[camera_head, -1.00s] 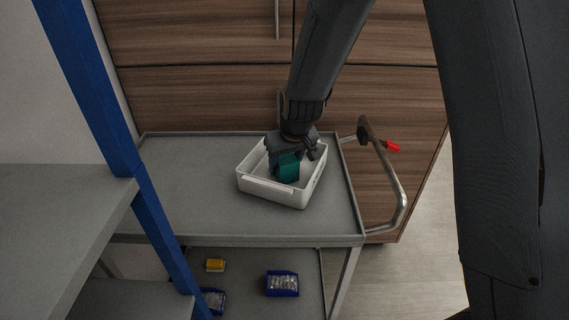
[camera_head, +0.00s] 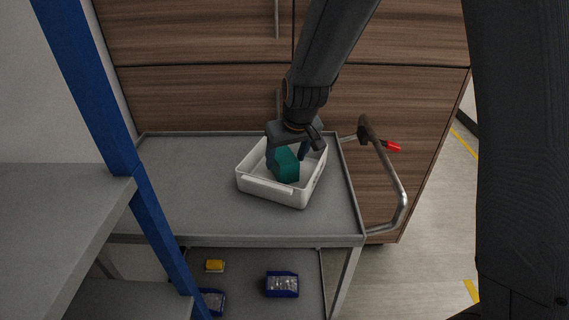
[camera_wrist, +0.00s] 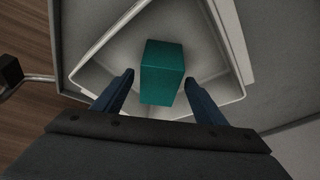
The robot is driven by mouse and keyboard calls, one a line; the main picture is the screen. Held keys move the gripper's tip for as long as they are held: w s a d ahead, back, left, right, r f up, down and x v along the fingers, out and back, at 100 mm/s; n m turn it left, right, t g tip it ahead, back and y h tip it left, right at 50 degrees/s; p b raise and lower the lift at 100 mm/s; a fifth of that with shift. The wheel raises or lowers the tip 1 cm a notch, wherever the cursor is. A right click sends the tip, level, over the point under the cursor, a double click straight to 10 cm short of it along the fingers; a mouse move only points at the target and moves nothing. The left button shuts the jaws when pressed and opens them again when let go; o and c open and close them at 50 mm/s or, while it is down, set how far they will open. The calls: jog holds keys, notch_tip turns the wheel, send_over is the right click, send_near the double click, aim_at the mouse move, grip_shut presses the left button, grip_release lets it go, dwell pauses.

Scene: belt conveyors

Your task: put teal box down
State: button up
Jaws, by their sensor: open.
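The teal box (camera_head: 286,165) sits inside a white bin (camera_head: 270,191) on the top of a grey cart. In the wrist view the teal box (camera_wrist: 162,73) stands clear of both fingers, with a gap on each side. My gripper (camera_head: 291,153) is open just above the box, its fingers reaching down into the bin. In the wrist view my gripper (camera_wrist: 159,82) shows one blue finger on each side of the box. The bin walls (camera_wrist: 229,45) surround the box in that view.
The cart top (camera_head: 190,185) is bare left of the bin. A blue post (camera_head: 100,95) and grey shelf (camera_head: 50,220) stand at the left. Wooden cabinet fronts (camera_head: 190,95) are behind.

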jog(key=b+v, duration=0.1)
jog(key=v, duration=0.6)
jog(key=shift+r, duration=0.25)
jog(key=shift+s+d+r, duration=0.1)
jog(key=shift+s+r, duration=0.15)
jog(key=shift+r, duration=0.15)
jog(key=shift+s, duration=0.1)
